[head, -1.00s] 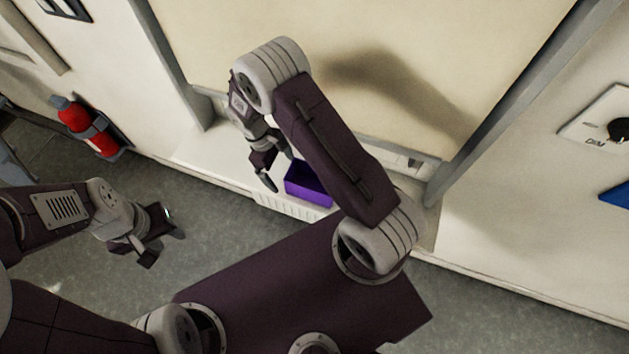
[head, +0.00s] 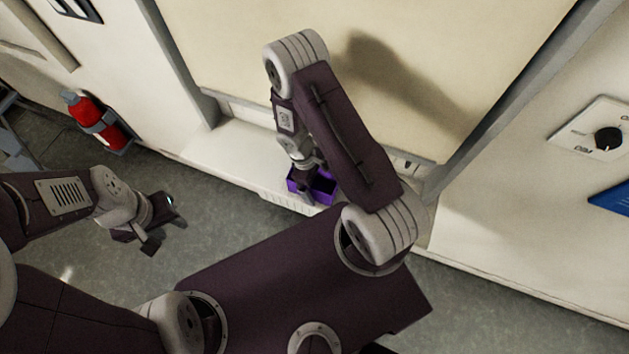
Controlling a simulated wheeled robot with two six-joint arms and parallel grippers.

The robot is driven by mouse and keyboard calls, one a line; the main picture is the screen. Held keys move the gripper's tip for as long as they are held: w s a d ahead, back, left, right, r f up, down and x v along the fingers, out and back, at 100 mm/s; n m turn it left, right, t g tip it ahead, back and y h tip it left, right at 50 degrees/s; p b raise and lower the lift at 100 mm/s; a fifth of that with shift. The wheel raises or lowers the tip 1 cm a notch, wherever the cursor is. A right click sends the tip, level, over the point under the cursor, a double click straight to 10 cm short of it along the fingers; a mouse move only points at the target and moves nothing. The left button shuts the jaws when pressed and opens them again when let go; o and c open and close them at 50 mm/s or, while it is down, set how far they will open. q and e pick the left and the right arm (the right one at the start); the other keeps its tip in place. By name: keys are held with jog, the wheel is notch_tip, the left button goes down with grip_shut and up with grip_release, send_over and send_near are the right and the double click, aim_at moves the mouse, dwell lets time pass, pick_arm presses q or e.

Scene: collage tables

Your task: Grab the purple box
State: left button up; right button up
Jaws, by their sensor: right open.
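The purple box (head: 326,197) is open-topped and sits on the pale ledge under the large cream panel. My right gripper (head: 308,184) is at the box, open, its fingers pointing down. One finger overlaps the left part of the box in the picture. The other finger is mostly hidden, so I cannot tell whether the fingers straddle a wall or touch it. My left gripper (head: 167,230) is open and empty over the grey floor, well left of the box.
The pale ledge (head: 235,150) is clear left of the box. A red fire extinguisher (head: 98,122) hangs on the wall at the left. A dial plate (head: 590,128) and a blue panel (head: 612,198) are on the right wall.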

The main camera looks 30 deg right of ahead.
jog(key=shift+a, duration=0.2)
jog(key=c, duration=1.4)
jog(key=shift+d, duration=0.1)
jog(key=shift+c, duration=0.2)
jog(key=shift+r, duration=0.1)
